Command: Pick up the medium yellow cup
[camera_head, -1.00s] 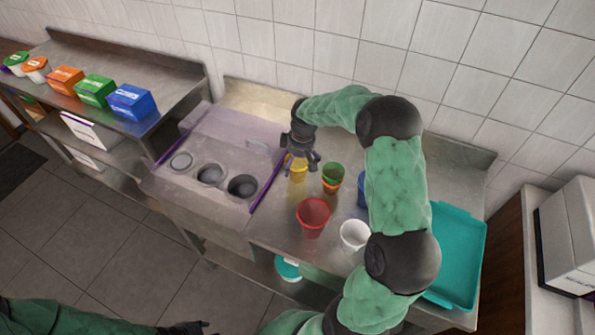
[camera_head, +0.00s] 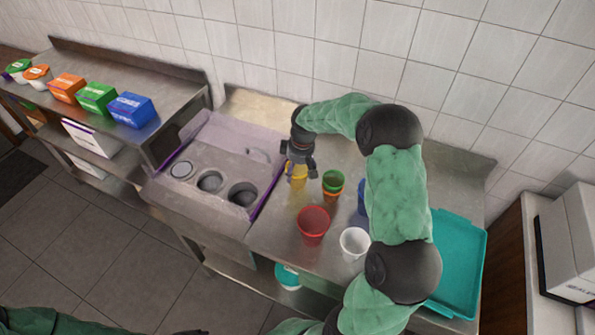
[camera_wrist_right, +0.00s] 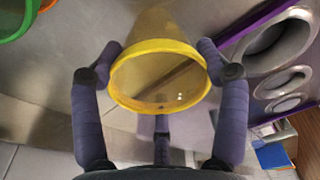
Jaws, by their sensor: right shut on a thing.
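The yellow cup (camera_head: 299,182) stands on the steel counter, just right of the purple-edged topping unit. My right gripper (camera_head: 299,171) is over it from above, hiding part of it. In the right wrist view, the cup (camera_wrist_right: 160,104) has its round rim facing the camera, and the fingers of the right gripper (camera_wrist_right: 160,65) press on it from both sides. The cup looks empty. Only a dark bit of my left gripper (camera_head: 190,332) shows at the bottom edge of the head view, so its fingers cannot be read.
Stacked green and orange cups (camera_head: 333,183), a red cup (camera_head: 313,225), a white cup (camera_head: 354,243) and a partly hidden blue cup (camera_head: 362,197) stand close by. A teal tray (camera_head: 462,250) lies to the right. The topping unit (camera_head: 215,150) is at left.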

